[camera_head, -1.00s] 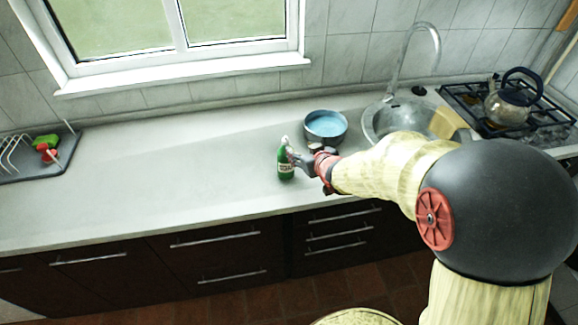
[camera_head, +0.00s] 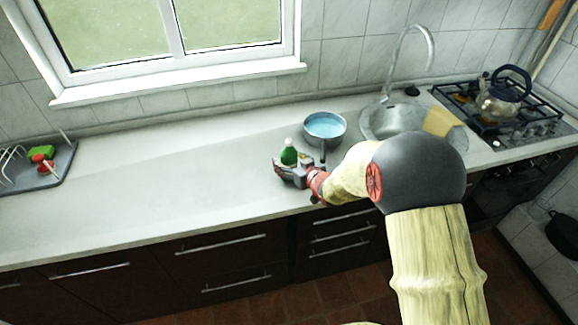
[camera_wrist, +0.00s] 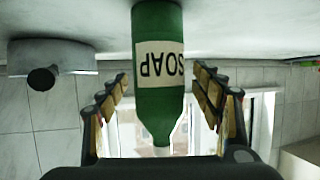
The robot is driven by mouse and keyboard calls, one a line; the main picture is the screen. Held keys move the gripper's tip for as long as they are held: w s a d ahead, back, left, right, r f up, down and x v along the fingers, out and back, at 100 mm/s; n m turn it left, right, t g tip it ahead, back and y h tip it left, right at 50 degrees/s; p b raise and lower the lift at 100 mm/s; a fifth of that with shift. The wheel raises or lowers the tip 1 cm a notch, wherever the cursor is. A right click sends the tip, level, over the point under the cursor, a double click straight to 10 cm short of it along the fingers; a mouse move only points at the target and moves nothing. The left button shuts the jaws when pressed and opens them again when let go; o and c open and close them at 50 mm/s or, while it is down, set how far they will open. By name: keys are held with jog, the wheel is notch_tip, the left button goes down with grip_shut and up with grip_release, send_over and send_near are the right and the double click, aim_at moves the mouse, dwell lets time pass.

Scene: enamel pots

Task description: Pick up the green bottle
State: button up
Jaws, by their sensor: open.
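The green bottle (camera_head: 288,154) has a white cap and stands on the counter. In the wrist view the green bottle (camera_wrist: 158,85) appears upside down, with a white label reading SOAP. My gripper (camera_head: 286,172) is low over the counter at the bottle, hiding its lower part in the head view. In the wrist view the fingers of my gripper (camera_wrist: 166,92) are spread on both sides of the bottle. Gaps show between each finger and the bottle, so it is open around it.
A pot with a blue inside (camera_head: 325,127) stands just behind and right of the bottle. The sink (camera_head: 392,122) with its tap and a stove with a kettle (camera_head: 497,103) lie farther right. A dish rack (camera_head: 42,178) is at far left. The counter (camera_head: 160,185) left of the bottle is clear.

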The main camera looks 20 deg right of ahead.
jog(key=shift+w, duration=0.15)
jog(key=shift+c, duration=1)
jog(key=c, duration=1.3)
